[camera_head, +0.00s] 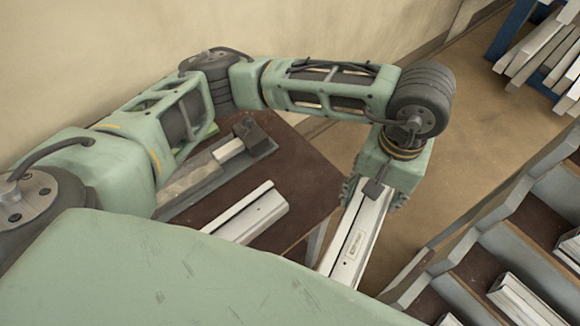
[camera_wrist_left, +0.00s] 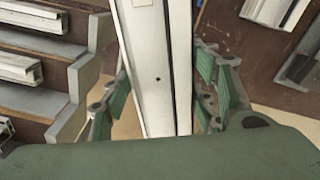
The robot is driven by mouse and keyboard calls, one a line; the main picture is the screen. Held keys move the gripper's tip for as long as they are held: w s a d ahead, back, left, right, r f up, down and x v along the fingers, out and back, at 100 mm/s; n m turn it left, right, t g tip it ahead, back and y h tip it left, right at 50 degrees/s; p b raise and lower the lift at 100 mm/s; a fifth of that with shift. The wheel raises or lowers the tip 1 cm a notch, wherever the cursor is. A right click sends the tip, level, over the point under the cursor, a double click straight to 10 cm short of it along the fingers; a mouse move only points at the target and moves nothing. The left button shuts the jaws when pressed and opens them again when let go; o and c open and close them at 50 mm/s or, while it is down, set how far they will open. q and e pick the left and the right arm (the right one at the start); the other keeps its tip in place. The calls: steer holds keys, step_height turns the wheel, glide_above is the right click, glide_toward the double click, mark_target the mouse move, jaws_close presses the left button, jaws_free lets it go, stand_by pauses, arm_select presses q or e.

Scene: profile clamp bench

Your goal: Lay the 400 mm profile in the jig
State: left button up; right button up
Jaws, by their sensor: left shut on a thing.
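My left gripper (camera_head: 374,193) is shut on a long pale profile (camera_head: 352,245) with a small label on its face. The profile slopes down towards the lower left of the head view, past the bench's right edge, and its lower end is hidden behind my green body. In the left wrist view the profile (camera_wrist_left: 157,75) runs upright between the fingers of my left gripper (camera_wrist_left: 165,88). A grey fixture with a dark clamp block (camera_head: 253,136), apparently the jig, lies on the brown bench (camera_head: 300,165). My arm partly hides it. My right gripper is not in view.
Another pale profile piece (camera_head: 250,215) lies on the bench, between the fixture and the held profile. A stepped grey rack (camera_head: 505,195) with several profiles stands at the right. A blue rack (camera_head: 512,28) with more profiles is at the upper right. Floor shows between.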

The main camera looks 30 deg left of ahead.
arm_select(q)
steer(key=a+f+p, duration=0.2)
steer(key=a+f, duration=0.1)
steer(key=a+f+p, duration=0.2)
steer(key=a+f, duration=0.1)
steer(key=a, duration=0.1)
steer(key=w+a+f+p, duration=0.1)
steer(key=a+f+p, duration=0.1)
steer(key=a+f, duration=0.1)
steer(key=shift+a+f, duration=0.35)
steer(key=shift+a, duration=0.15)
steer(key=shift+f, duration=0.25)
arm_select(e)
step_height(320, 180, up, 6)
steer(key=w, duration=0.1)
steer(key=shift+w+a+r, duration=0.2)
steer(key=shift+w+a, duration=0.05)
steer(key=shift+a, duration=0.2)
arm_select(q)
steer(key=shift+f, duration=0.1)
steer(key=shift+f+b, duration=0.1)
steer(key=shift+b, duration=0.2)
steer(key=o, duration=1.8)
steer(key=shift+s, duration=0.1)
steer(key=shift+c, duration=0.2)
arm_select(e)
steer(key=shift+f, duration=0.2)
